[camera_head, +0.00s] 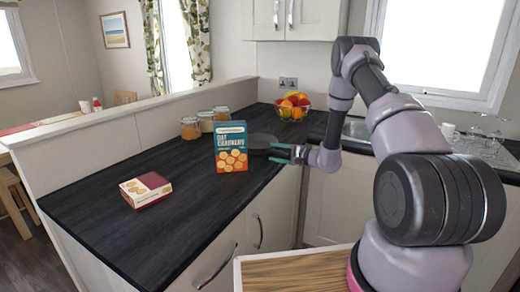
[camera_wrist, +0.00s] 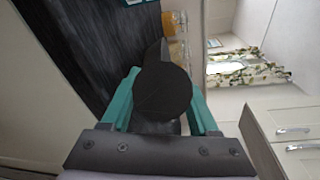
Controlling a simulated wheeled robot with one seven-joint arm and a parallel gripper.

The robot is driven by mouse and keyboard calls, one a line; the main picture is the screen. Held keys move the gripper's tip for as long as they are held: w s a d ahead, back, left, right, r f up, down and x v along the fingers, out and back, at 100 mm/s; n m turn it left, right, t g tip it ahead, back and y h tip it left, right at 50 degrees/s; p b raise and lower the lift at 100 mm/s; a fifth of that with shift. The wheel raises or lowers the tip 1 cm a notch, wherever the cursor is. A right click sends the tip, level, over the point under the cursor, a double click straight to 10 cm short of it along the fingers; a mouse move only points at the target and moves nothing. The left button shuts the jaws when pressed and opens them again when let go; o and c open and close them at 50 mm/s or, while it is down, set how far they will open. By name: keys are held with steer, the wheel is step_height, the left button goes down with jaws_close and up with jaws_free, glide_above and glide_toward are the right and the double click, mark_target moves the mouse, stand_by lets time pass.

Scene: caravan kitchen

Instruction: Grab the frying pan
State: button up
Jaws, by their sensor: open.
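The frying pan (camera_head: 262,139) shows as a dark round shape on the black counter, just right of the teal oat box and partly hidden by it. In the wrist view the dark round shape (camera_wrist: 162,92) lies between my fingers, with a narrower dark part pointing up. My gripper (camera_head: 272,153) has teal fingers and reaches in from the right, low over the counter edge beside the box. In the wrist view my gripper (camera_wrist: 160,110) is open, one finger on each side of the dark shape. I cannot tell whether the fingers touch it.
The teal oat box (camera_head: 231,148) stands upright close to my fingertips. A small red and cream box (camera_head: 145,189) lies at the left front. Several jars (camera_head: 206,121) stand behind, and a fruit bowl (camera_head: 293,107) sits at the back corner.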

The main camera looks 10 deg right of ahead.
jaws_close()
stand_by(1.4)
